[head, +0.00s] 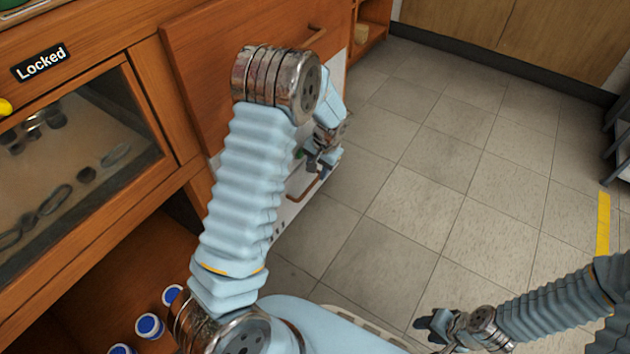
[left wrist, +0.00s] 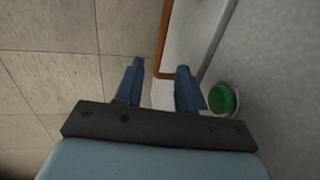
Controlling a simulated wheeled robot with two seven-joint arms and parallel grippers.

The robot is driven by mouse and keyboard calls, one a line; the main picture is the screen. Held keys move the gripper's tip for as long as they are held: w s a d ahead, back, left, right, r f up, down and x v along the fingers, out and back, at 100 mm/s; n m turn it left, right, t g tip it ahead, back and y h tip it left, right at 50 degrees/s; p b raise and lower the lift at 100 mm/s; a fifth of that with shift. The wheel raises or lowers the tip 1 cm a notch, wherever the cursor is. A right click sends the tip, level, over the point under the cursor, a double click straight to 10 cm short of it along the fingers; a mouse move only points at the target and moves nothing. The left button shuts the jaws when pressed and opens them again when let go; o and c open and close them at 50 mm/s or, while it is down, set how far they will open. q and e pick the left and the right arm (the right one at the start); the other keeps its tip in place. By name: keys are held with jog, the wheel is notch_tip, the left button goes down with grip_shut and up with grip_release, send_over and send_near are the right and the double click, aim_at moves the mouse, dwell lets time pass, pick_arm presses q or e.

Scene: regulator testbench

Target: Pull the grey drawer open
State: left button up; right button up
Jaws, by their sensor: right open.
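The grey drawer (head: 283,212) is a pale front low in the wooden cabinet, partly hidden behind my left arm in the head view. It has a brown bar handle (head: 299,188). In the left wrist view, the pale drawer front (left wrist: 202,28) and the brown handle (left wrist: 164,38) run down toward my fingers. My left gripper (left wrist: 159,72) is open, with the bent end of the handle showing between its fingertips. I cannot tell whether it touches. In the head view, my left gripper (head: 318,163) is beside the drawer front. My right gripper (head: 437,324) is open and empty above the floor.
A green round button (left wrist: 223,98) is close to my left gripper's right finger. A wooden drawer (head: 205,60) is above, and a glass-fronted compartment (head: 75,165) marked "Locked" is at the left. Blue-lidded containers (head: 150,325) stand lower left. The tiled floor (head: 420,180) is clear.

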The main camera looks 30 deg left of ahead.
aim_at(313, 184)
pick_arm(q)
jog(key=f, duration=0.3)
jog(key=a+f, duration=0.1)
jog(key=f, duration=0.2)
jog(key=shift+a+b, duration=0.1)
jog(key=shift+b, duration=0.3)
grip_shut()
